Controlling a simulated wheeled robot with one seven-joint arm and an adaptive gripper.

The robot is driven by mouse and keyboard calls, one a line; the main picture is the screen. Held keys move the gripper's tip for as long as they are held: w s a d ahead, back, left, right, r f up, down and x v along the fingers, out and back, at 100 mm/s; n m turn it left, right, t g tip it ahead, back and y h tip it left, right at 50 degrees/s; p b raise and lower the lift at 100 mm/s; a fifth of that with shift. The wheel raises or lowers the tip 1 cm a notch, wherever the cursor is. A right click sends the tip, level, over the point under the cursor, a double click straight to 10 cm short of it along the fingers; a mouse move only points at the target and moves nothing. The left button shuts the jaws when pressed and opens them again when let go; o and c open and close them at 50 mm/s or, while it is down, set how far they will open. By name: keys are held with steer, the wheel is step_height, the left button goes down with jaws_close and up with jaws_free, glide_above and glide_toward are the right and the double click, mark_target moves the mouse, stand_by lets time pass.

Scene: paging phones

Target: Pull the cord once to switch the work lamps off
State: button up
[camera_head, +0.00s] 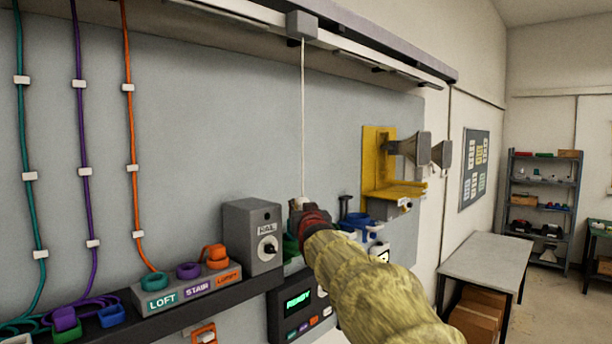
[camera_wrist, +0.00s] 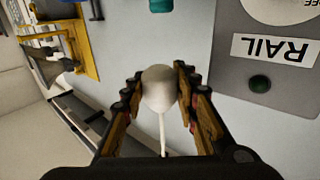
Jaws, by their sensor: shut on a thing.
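The white cord (camera_head: 302,120) hangs from a small grey box (camera_head: 302,25) under the overhead rail. In the head view it runs straight down to my gripper (camera_head: 305,212), which hides its lower end. In the wrist view, a pale rounded pull knob (camera_wrist: 160,88) at the end of the cord (camera_wrist: 162,135) sits between the fingers of my gripper (camera_wrist: 160,95). The gripper is shut on the knob. The work lamps cannot be clearly made out, so I cannot tell whether they are lit.
A grey RAIL box (camera_head: 252,237) with a knob stands left of my gripper. A LOFT, STAIR and LOFT-like labelled block (camera_head: 190,290) sits further left. A READY display (camera_head: 298,302) is below. A yellow bracket (camera_head: 378,160) with horn speakers (camera_head: 412,148) is at right.

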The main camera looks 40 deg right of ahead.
mark_target(303, 198)
steer(key=shift+w+f, duration=0.1)
steer(key=shift+f, duration=0.8)
steer(key=shift+r+p, duration=1.35)
steer(key=shift+r, duration=1)
steer(key=o, duration=1.1)
steer(key=shift+r, duration=0.1)
steer(key=shift+o, duration=0.2)
steer(key=v, duration=1.1)
